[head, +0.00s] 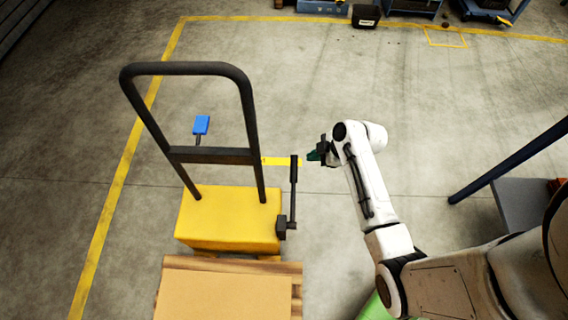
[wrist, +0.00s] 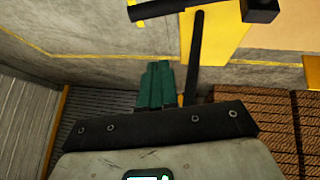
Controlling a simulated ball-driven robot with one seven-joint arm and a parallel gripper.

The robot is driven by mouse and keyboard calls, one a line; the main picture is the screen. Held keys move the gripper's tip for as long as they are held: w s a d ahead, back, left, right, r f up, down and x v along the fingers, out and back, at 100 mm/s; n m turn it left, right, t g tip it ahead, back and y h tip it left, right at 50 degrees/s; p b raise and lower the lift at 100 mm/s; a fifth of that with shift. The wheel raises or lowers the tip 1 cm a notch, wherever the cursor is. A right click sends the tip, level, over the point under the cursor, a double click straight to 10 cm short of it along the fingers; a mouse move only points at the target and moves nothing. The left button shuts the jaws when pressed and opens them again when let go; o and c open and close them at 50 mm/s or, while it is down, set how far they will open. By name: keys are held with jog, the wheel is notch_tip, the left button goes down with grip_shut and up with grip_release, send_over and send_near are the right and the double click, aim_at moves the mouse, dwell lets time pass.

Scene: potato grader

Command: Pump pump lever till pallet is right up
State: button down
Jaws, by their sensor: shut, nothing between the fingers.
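The pump lever (head: 294,185) is a black bar with a thicker upper grip. In the head view it stands nearly upright at the right side of a yellow lift truck (head: 228,217). The wooden pallet (head: 297,292) lies in front of the truck at the bottom of the view, with a flat tan load on it; from above I cannot tell its height. My gripper (head: 317,155) is just right of the grip, apart from it. In the wrist view its green fingers (wrist: 157,85) are together and empty. Black bars (wrist: 195,55) pass beside and beyond them.
The truck has a black hoop handle (head: 250,110) and a blue pad (head: 201,124) behind it. A dark post (head: 510,160) slants at the right. Yellow lines mark the floor. A black bin (head: 366,16) and blue carts stand far back. The floor between is clear.

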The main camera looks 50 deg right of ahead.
jog(key=shift+a, duration=0.1)
dwell(0.3)
jog(key=b, duration=0.2)
send_over(297, 170)
jog(key=a, duration=0.1)
notch_tip(297, 170, down, 8)
jog(key=shift+s+r, duration=0.15)
jog(key=shift+r, duration=0.1)
jog(key=f, duration=0.3)
jog(key=shift+w+d+f, duration=0.1)
jog(key=shift+w+d, duration=0.1)
jog(key=shift+d, duration=0.15)
jog(key=shift+d+f+b, duration=0.15)
jog(key=shift+f+b, duration=0.2)
jog(key=shift+f, duration=0.15)
jog(key=shift+f, duration=0.1)
